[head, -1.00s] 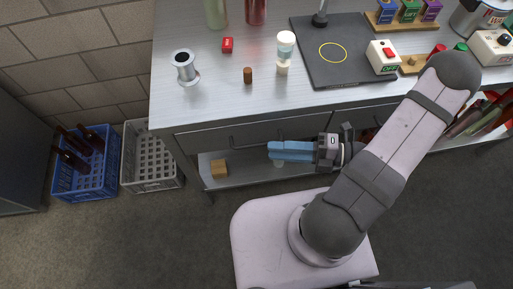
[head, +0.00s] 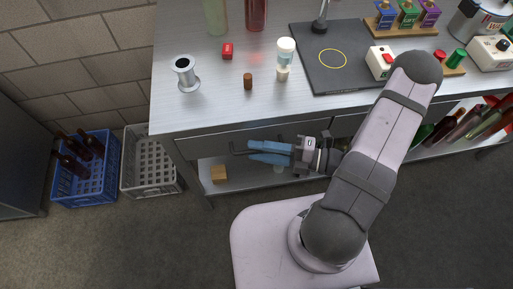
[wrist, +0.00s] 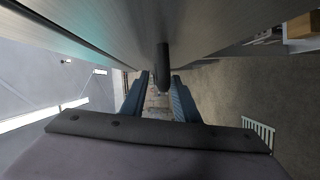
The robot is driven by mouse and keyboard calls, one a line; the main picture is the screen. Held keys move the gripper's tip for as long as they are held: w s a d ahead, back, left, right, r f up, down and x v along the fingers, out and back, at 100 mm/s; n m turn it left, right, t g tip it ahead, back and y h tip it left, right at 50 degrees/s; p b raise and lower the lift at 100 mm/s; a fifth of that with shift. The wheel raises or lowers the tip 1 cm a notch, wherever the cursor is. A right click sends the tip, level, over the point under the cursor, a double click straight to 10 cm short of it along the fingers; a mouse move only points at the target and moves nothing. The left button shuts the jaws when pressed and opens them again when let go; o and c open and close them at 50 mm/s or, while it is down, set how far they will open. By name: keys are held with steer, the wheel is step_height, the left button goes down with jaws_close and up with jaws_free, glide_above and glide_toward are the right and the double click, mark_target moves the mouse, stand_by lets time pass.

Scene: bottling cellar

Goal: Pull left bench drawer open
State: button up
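The left bench drawer (head: 208,146) is a grey metal front under the benchtop; it looks flush with the bench. Its dark bar handle (head: 233,148) sticks out at the left of my gripper, and the rest is hidden by the fingers. My gripper (head: 251,152) has blue fingers, parted and pointing left along the drawer front, at the handle. In the wrist view the handle (wrist: 162,66) lies end-on, in line with the gap between the two fingers (wrist: 160,92). The fingers are apart; I cannot tell whether they touch the handle.
A lower shelf holds a wooden block (head: 219,174). Blue (head: 88,190) and grey (head: 150,180) crates stand on the floor at left.

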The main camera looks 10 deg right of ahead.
steer(key=shift+w+a, duration=0.15)
steer(key=shift+a, duration=0.3)
jaws_close()
steer(key=shift+s+f+p, duration=0.1)
steer(key=shift+s+p, duration=0.4)
steer(key=shift+s, duration=1.65)
jaws_free()
steer(key=shift+d, duration=0.1)
steer(key=v, duration=0.7)
steer(key=shift+b, duration=0.35)
steer(key=shift+s, duration=0.1)
